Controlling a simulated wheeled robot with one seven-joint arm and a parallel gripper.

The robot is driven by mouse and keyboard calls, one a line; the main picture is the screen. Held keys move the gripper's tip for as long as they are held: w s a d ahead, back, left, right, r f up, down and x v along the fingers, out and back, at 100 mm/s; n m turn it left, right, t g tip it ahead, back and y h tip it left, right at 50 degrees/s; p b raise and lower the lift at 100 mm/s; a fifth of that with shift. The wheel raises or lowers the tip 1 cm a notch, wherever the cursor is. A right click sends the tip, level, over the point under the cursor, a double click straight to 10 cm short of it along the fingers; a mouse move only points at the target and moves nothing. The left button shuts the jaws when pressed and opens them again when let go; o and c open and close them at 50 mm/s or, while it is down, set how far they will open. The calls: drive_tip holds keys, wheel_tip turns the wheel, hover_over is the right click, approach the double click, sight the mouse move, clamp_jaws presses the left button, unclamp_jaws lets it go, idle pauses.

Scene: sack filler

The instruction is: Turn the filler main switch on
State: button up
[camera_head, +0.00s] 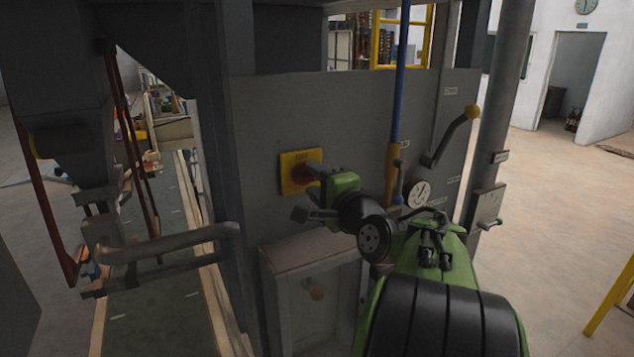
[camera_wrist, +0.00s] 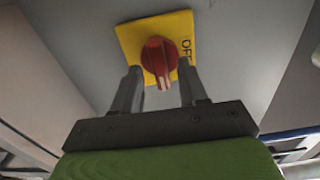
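The main switch is a red rotary knob (camera_wrist: 159,58) on a yellow square plate (camera_wrist: 128,37), mounted on the grey filler panel (camera_head: 255,110). In the head view the yellow plate (camera_head: 291,186) shows, with the red knob (camera_head: 304,173) partly behind my gripper. My gripper (camera_wrist: 158,85) is open, its two fingers apart on either side below the knob in the wrist view. I cannot tell whether the fingers touch the knob. Lettering that looks like "OFF" shows at the plate's right side, partly cut by a finger. My gripper also shows in the head view (camera_head: 312,195).
A grey box with a clear front (camera_head: 312,262) stands below the switch. A conveyor (camera_head: 160,290) runs at the left.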

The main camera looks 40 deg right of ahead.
drive_tip(key=b+v, duration=0.2)
drive_tip(key=v, duration=1.3)
drive_tip(key=shift+s+a+b, duration=0.2)
drive_tip(key=shift+s+b, duration=0.1)
drive_tip(key=shift+s, duration=0.05)
drive_tip(key=w+a+f+n+g+y, duration=0.3)
drive_tip(key=w+a+f+n+y, duration=0.2)
drive_tip(key=a+f+n, duration=0.3)
drive_tip(key=s+a+f+n+g, duration=0.8)
drive_tip(key=s+a+f+n, duration=0.1)
drive_tip(key=a+f+n, duration=0.3)
drive_tip(key=shift+a+f+n+g, duration=0.2)
drive_tip(key=shift+a+n+g, duration=0.2)
drive_tip(key=shift+a+n, duration=0.5)
drive_tip(key=shift+s+a, duration=0.1)
drive_tip(key=shift+a, duration=0.15)
